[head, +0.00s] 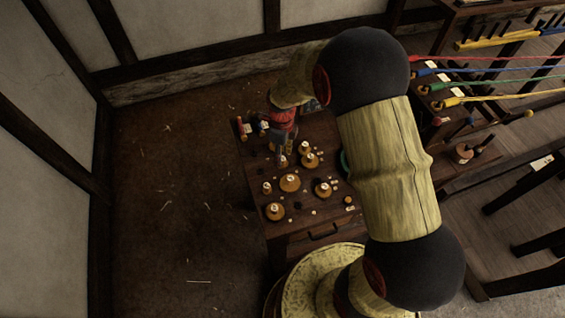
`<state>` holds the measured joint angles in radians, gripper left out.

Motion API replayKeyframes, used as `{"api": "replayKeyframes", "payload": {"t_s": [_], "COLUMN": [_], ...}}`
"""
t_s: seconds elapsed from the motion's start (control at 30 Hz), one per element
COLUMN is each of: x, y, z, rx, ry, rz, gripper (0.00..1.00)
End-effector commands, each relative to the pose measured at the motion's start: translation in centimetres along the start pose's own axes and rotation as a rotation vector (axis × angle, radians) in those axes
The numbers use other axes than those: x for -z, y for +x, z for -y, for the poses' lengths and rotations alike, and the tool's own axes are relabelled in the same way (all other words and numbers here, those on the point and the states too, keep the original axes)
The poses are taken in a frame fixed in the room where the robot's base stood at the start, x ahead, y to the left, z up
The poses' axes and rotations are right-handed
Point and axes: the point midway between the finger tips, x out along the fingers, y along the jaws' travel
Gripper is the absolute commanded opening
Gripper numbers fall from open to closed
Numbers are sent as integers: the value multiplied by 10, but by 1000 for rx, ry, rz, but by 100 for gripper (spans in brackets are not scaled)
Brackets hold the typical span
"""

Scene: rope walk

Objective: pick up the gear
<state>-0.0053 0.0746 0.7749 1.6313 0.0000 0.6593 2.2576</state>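My gripper (279,156) points down over the far left part of the dark wooden table (328,221). It is small and seen from above, so I cannot tell whether its fingers are open or shut or hold anything. I cannot pick out the gear with certainty. Several round yellow-brown pieces with pale tops stand on the table, among them one in the middle (290,183) and one at the near left (275,211). Small dark and pale bits lie between them, too small to name. My arm hides the table's right part.
A small red and pale item (242,127) lies at the table's far left corner. At right, coloured strands (490,82) run from a rack with several handles. A brown piece (464,153) sits on a bench there. The floor (180,220) left of the table is open.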

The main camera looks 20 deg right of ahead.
Motion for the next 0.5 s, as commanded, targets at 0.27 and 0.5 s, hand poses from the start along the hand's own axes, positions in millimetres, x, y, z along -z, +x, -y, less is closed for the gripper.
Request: {"api": "replayKeyframes", "payload": {"t_s": [0.27, 0.5], "x": [1, 1], "y": [38, 38], "z": [3, 3], "rx": [-1, -1], "ry": [-1, -1], "rz": [-1, -1], "gripper": [40, 39]}}
